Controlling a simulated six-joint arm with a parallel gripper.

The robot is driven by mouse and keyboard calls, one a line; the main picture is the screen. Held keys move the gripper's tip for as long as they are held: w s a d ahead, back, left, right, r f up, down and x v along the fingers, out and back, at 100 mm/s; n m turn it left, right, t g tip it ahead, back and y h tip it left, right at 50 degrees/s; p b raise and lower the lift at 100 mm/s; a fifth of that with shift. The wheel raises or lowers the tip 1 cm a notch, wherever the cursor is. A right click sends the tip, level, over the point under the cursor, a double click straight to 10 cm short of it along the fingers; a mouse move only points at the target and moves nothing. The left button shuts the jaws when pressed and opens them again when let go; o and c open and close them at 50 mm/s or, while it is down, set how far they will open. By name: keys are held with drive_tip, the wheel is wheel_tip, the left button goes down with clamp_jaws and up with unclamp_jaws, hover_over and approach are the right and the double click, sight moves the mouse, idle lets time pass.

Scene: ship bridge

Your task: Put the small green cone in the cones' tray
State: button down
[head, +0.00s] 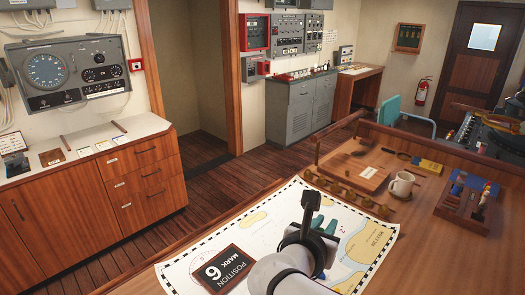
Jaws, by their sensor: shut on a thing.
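My gripper (321,226) is over the paper chart (220,240) at the front of the desk, seen from behind and above. It is shut, and teal-green shapes (331,227) show at its far side. They fit the small green cone, but the gripper hides much of this spot and its outline is unclear. A wooden tray (447,209) with blue, red and dark things stands at the right of the desk. A flat wooden board or tray (361,179) with a white label lies behind the chart. I cannot tell which is the cones' tray.
A white mug (401,184) stands between the chart and the right tray. A row of small brown things (345,192) lines the chart's far edge. A yellow box (430,166) and a dark magnifier-like thing lie farther back. A black sign (223,270) lies on the chart.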

wheel_tip(320, 180, up, 9)
drive_tip(key=a+n+t+y, duration=0.1)
drive_tip(key=a+n+y, duration=0.1)
drive_tip(key=s+d+f+m+g+h, duration=0.3)
drive_tip(key=f+m+g+h, duration=0.15)
drive_tip(key=f, duration=0.35)
drive_tip(key=s+d+f+m+g+h, duration=0.2)
drive_tip(key=s+f+m+g+h, duration=0.15)
drive_tip(key=f+m, duration=0.4)
drive_tip(key=s+a+f+m+g+y, duration=0.35)
drive_tip(key=s+f+m+g, duration=0.55)
drive_tip(key=f+m+g, duration=0.55)
drive_tip(key=a+f+m+t+y, duration=0.2)
drive_tip(key=a+m+t+y, duration=0.1)
drive_tip(key=a+m+y, duration=0.4)
drive_tip(key=a+f+m+t+y, duration=0.2)
drive_tip(key=a+m+y, duration=0.6)
drive_tip(key=a, duration=0.1)
drive_tip(key=w+a+f+m+t+y, duration=0.1)
drive_tip(key=a+f+m+t+y, duration=0.1)
drive_tip(key=a+m+y, duration=0.5)
drive_tip(key=shift+a+f+m+t+y, duration=0.1)
drive_tip(key=shift+a+m+t+y, duration=0.4)
drive_tip(key=shift+t, duration=0.35)
wheel_tip(320, 180, down, 4)
drive_tip(key=shift+f, duration=0.1)
